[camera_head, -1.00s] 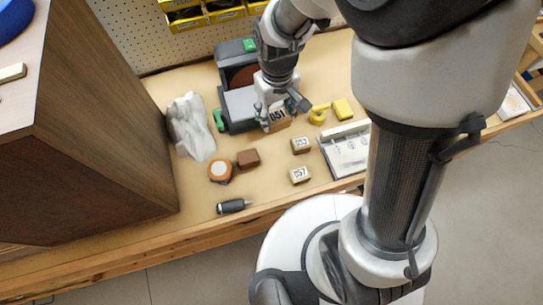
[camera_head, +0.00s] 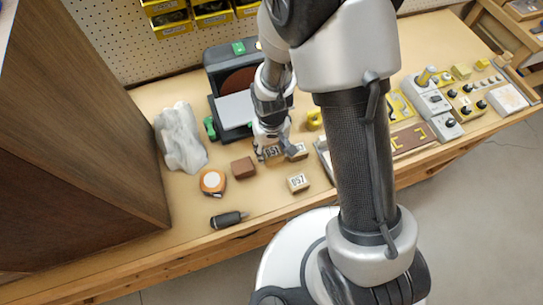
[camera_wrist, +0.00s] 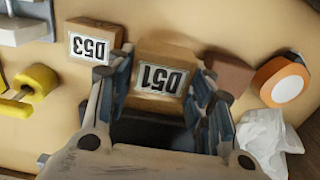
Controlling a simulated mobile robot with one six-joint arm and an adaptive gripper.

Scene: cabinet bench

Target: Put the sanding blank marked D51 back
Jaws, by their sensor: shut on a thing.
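The wooden sanding blank marked D51 (camera_head: 272,152) is between the fingers of my gripper (camera_head: 270,143) over the bench, in front of the sander. In the wrist view my gripper (camera_wrist: 163,85) is shut on the blank D51 (camera_wrist: 163,62), whose label reads upside down. The blank D57 (camera_head: 298,182) lies nearer the bench's front edge. I cannot tell whether D51 touches the bench.
A brown block (camera_head: 243,167) and an orange tape measure (camera_head: 212,181) lie left of the gripper. A dark-handled tool (camera_head: 228,219) lies near the front edge.

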